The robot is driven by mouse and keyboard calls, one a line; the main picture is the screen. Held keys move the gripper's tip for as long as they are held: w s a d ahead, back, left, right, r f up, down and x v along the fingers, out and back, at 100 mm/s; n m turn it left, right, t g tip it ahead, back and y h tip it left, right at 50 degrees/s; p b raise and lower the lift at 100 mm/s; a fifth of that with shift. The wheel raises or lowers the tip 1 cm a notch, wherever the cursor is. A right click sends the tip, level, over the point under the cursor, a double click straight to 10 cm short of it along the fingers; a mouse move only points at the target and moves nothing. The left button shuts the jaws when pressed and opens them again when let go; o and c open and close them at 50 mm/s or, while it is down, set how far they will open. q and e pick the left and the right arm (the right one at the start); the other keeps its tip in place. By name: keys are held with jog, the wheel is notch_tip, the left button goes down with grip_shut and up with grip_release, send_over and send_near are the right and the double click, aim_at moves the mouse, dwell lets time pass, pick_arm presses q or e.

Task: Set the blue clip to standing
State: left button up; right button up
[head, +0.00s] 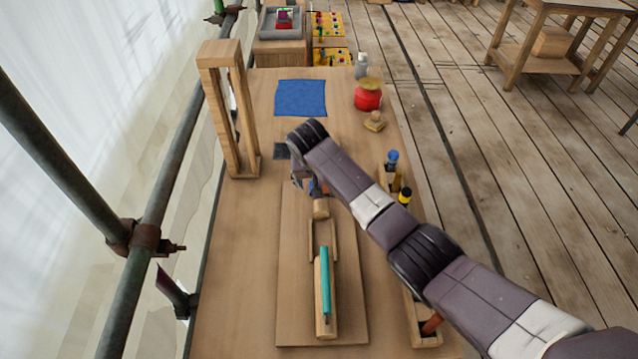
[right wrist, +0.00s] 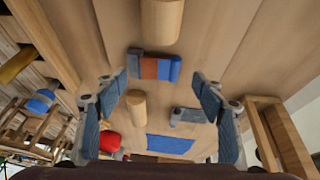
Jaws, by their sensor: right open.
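In the right wrist view, a short piece with a blue end, an orange-brown middle and a grey end lies flat on the wood; I take it to be the blue clip (right wrist: 172,69). In the head view only a bit of it (head: 317,188) shows below my right gripper (head: 304,178). My right gripper is open, its fingers (right wrist: 160,86) apart on either side of the clip's line, apparently above it and not touching. A grey-blue piece (right wrist: 188,117) lies farther off. My left gripper is not in view.
A wooden board (head: 293,300) bears a wooden cylinder (head: 321,208) and a teal bar (head: 325,275). A tall wooden frame (head: 213,75) stands at left. A blue cloth (head: 300,97) and red pot (head: 368,97) are at the back. A holder with bottles (head: 393,160) stands right.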

aim_at(325, 189)
jog(key=shift+x, duration=1.8)
jog(key=shift+w, duration=0.1)
jog(key=c, duration=1.2)
jog(key=shift+o, duration=0.2)
jog(key=shift+d+r+y+p, duration=0.25)
jog(key=shift+r+y+p, duration=0.15)
jog(key=shift+y+p, duration=0.5)
jog(key=shift+d+r+m+y+p, duration=0.25)
jog(key=shift+y+p, duration=0.25)
jog(key=shift+p, duration=0.3)
jog(key=shift+d+m+y, duration=0.2)
jog(key=shift+m+y, duration=0.05)
jog(key=shift+y, duration=0.75)
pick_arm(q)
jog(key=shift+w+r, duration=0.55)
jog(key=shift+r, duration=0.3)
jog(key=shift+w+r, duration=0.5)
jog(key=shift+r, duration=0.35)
pick_arm(e)
jog(key=shift+d+r+y, duration=0.15)
jog(key=shift+d+y, duration=0.1)
jog(key=shift+y, duration=0.65)
